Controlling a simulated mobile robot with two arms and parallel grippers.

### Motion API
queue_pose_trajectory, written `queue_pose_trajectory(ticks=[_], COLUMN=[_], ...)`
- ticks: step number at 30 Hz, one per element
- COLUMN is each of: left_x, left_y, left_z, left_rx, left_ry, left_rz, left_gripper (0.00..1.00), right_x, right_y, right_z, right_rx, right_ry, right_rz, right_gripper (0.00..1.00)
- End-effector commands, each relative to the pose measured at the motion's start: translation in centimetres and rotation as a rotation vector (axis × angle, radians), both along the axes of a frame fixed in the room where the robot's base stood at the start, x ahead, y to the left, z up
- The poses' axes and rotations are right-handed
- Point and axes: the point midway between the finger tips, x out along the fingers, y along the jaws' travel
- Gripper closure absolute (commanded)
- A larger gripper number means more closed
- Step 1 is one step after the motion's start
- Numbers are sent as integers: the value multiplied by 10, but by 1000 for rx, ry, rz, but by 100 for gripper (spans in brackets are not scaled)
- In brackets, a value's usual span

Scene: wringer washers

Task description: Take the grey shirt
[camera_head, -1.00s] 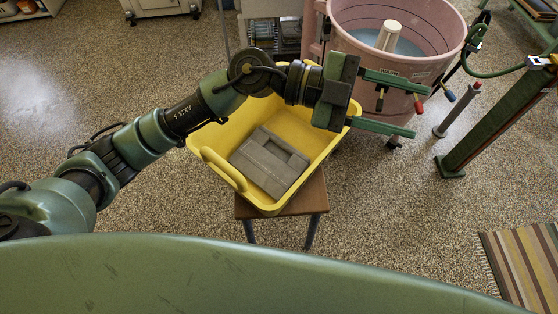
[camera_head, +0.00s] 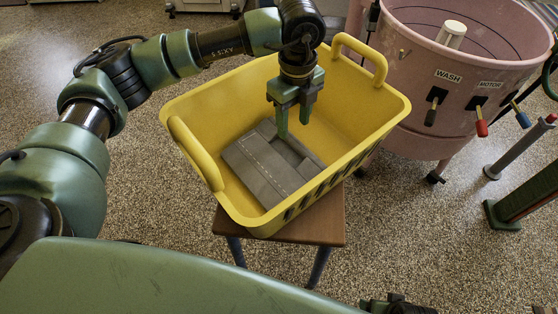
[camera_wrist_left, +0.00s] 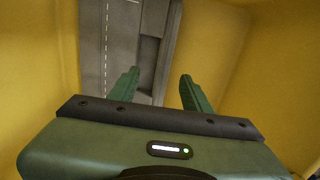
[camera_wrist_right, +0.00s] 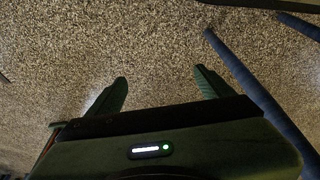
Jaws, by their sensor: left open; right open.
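The grey shirt (camera_head: 262,165) lies folded flat on the bottom of the yellow basket (camera_head: 190,105). My left gripper (camera_head: 293,122) points down inside the basket, above the far right part of the shirt. Its fingers are open with nothing between them. In the left wrist view the shirt (camera_wrist_left: 120,45) shows ahead of the left fingers (camera_wrist_left: 158,85), with the basket wall on both sides. I cannot tell whether a fingertip touches the shirt. My right gripper (camera_wrist_right: 160,85) is open and empty over the speckled floor, away from the basket.
The basket stands on a small brown stool (camera_head: 318,220) with dark metal legs. A pink washer tub (camera_head: 455,65) with coloured levers stands close behind at the right. A green post (camera_head: 525,190) stands farther right. In the right wrist view, blue-grey legs (camera_wrist_right: 255,90) cross the right side.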

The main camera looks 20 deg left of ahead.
Motion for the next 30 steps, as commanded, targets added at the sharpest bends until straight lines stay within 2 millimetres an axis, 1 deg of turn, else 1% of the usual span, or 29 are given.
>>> queue_pose_trajectory(ticks=[8,12,15,21,23,24,26,27,30], left_x=[2,3,3,3,3,3,3,3,3], left_y=[-8,-8,-8,-8,-8,-8,-8,-8,-8], left_z=[-38,-55,-59,-59,-59,-59,-59,-59,-58], left_rx=[-2,-2,-3,-3,-3,-3,-3,-3,-3], left_ry=[3,2,1,1,1,1,1,1,1], left_rz=[-2,-1,-2,-2,-2,-2,-2,-2,-2], left_gripper=[51,51,51,51,68,79,96,100,100], right_x=[3,3,3,3,3,3,3,3,3], right_y=[0,0,0,0,0,0,0,0,0], right_z=[16,24,26,27,26,26,26,26,26], right_rx=[0,1,0,0,0,0,1,1,1], right_ry=[-10,-13,-13,-13,-13,-13,-13,-13,-13], right_rz=[-1,-2,-2,-3,-3,-3,-3,-3,-3], right_gripper=[18,18,18,18,18,18,18,18,18])
